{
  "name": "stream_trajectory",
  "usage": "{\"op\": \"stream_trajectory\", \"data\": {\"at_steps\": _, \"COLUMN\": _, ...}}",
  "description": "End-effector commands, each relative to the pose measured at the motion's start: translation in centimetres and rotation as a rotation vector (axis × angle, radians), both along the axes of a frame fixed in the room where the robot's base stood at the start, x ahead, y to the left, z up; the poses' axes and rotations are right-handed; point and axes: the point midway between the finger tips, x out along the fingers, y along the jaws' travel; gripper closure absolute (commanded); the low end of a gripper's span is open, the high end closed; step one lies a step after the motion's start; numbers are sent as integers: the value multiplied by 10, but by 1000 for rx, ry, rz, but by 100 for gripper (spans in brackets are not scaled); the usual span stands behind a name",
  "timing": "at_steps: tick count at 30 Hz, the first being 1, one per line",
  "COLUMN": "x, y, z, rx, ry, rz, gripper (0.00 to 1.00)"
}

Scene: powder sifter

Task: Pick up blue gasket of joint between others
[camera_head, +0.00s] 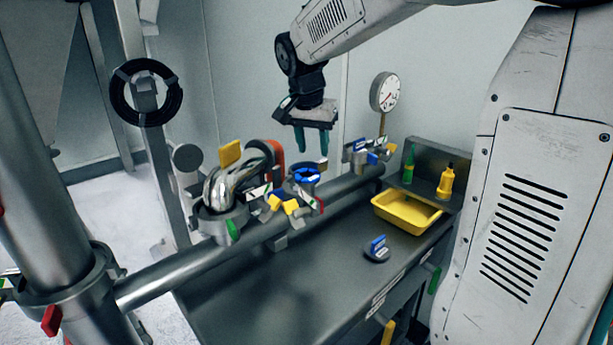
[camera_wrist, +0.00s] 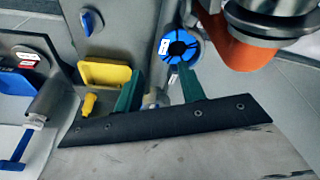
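The blue gasket (camera_head: 306,174) sits on the middle joint of the horizontal pipe, between other joint fittings. It also shows in the wrist view as a blue ring with a dark centre (camera_wrist: 168,47) at the top middle, with a white tag on it. My gripper (camera_head: 311,146) hangs above this joint, pointing down, with its green fingers apart. In the wrist view, my gripper (camera_wrist: 158,85) has an empty gap between the fingers, and the ring lies beyond the right finger. The fingers do not appear to touch the gasket.
A curved silver pipe joint (camera_head: 225,188) with a yellow handle stands left, beside an orange part (camera_wrist: 242,48). Another joint (camera_head: 362,155) stands right. The bench holds a yellow tray (camera_head: 383,209), a disc with a blue handle (camera_head: 377,252), and bottles. A gauge (camera_head: 385,91) stands behind.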

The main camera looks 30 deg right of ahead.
Motion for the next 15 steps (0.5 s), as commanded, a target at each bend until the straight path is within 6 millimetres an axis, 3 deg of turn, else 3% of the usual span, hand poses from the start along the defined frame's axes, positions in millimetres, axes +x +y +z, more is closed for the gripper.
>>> {"op": "stream_trajectory", "data": {"at_steps": 4, "x": 15, "y": -8, "z": -9, "rx": -2, "ry": -10, "rz": -44, "gripper": 60}}
{"op": "stream_trajectory", "data": {"at_steps": 15, "x": 18, "y": -15, "z": -53, "rx": -3, "ry": -9, "rz": -45, "gripper": 60}}
